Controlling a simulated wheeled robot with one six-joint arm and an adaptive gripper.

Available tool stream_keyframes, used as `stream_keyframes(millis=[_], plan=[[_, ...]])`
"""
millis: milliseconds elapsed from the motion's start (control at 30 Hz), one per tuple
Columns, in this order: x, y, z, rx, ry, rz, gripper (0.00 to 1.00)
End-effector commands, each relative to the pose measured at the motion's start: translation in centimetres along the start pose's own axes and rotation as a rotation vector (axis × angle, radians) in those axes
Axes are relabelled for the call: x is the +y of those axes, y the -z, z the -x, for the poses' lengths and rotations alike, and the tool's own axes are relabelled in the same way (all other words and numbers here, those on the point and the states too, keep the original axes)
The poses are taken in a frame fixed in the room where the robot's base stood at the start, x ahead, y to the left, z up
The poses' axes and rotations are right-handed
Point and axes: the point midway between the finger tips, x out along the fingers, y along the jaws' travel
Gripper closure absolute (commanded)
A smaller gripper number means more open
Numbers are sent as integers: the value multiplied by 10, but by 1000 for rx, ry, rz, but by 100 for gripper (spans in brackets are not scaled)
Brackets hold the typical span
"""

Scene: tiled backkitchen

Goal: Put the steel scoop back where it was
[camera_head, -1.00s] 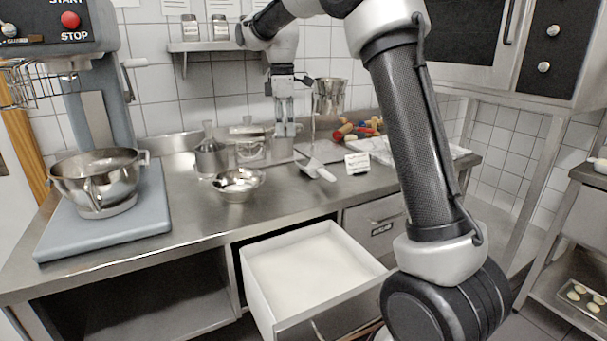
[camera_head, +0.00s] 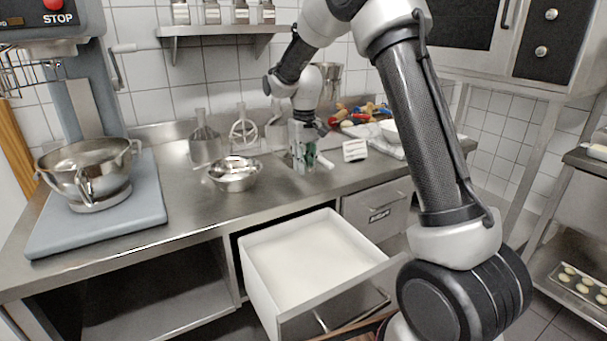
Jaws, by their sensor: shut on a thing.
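The steel scoop (camera_head: 325,163) is on the worktop near its middle, mostly hidden behind my gripper. Only a pale end of it shows to the right of the fingers. My gripper (camera_head: 302,163) points down at the worktop and is shut on the scoop. From this view I cannot tell whether the scoop is touching the steel or just above it. An open drawer with a white bin (camera_head: 262,287) full of white powder is below and in front of the gripper.
A small steel bowl (camera_head: 235,175) stands left of my gripper, with a whisk (camera_head: 243,128) behind. A small white sign (camera_head: 355,150) stands close on the right. A mixer bowl (camera_head: 88,172) is far left. The worktop's front left-middle is clear.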

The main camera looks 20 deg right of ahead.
Motion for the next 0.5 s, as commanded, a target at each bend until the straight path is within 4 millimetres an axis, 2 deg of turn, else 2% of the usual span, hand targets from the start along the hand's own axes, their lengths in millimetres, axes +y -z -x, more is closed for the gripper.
stream_keyframes(millis=[233, 500], plan=[[0, 0, -33, -1, 0, 1, 100], [0, 0, -34, 0, 0, 1, 100]])
